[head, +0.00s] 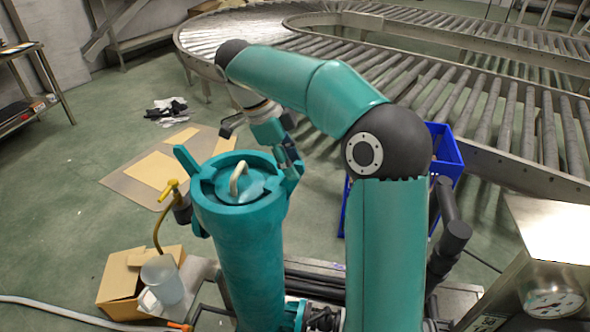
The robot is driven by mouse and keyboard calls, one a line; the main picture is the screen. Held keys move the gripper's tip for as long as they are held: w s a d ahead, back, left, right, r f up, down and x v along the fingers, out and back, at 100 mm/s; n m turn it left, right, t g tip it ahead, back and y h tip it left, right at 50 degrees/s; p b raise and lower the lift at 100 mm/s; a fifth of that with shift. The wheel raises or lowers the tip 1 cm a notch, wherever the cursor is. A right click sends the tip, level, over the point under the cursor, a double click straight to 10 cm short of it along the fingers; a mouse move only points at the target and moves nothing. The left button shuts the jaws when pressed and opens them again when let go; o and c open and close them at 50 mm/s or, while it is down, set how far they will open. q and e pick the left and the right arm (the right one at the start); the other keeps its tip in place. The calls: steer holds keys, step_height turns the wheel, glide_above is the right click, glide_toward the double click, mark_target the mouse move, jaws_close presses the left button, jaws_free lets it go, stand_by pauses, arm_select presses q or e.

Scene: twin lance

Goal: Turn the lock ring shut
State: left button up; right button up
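A teal upright vessel (250,265) stands in the middle of the head view. Its teal lock ring (214,216) sits around the top, with one raised lug (186,164) at the left and another (293,178) at the right. Inside the ring is a round lid (258,186) with a cream handle (238,178). My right arm arches over from the lower right. Its gripper (284,150) points down beside the right lug. I cannot tell whether it touches the lug, or whether the fingers are closed on it. My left gripper is not in view.
A yellow tap and hose (157,230) are at the vessel's left. A cardboard box (120,287) and a clear jug (162,280) stand at lower left. A blue crate (447,150) is behind my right arm. A pressure gauge (553,303) is at lower right. Roller conveyors (480,100) fill the back.

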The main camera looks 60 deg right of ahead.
steer(key=shift+v, duration=2.05)
steer(key=shift+w, duration=0.1)
steer(key=shift+f, duration=0.1)
